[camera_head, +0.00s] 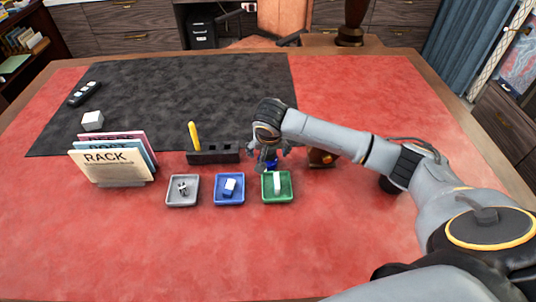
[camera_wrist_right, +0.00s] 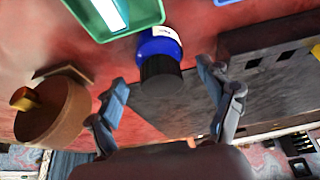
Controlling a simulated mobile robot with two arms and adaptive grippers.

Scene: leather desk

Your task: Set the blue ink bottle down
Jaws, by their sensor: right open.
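The blue ink bottle (camera_wrist_right: 158,47), with a black cap and a white label, stands on the desk just behind the green tray (camera_head: 290,197). In the head view the bottle (camera_head: 268,163) is mostly hidden under my right gripper (camera_head: 269,154). In the wrist view my right gripper (camera_wrist_right: 165,82) is open, with one finger on each side of the cap and visible gaps to both. I cannot tell whether the bottle touches the tray, which also shows in the wrist view (camera_wrist_right: 140,20). My left gripper is not in view.
A dark holder (camera_head: 213,157) with a yellow pen stands left of the gripper. A brown round object (camera_head: 322,158) stands to the right. A blue tray (camera_head: 229,201), a grey tray (camera_head: 182,203) and a card rack (camera_head: 112,166) are left of the green tray. The front desk is clear.

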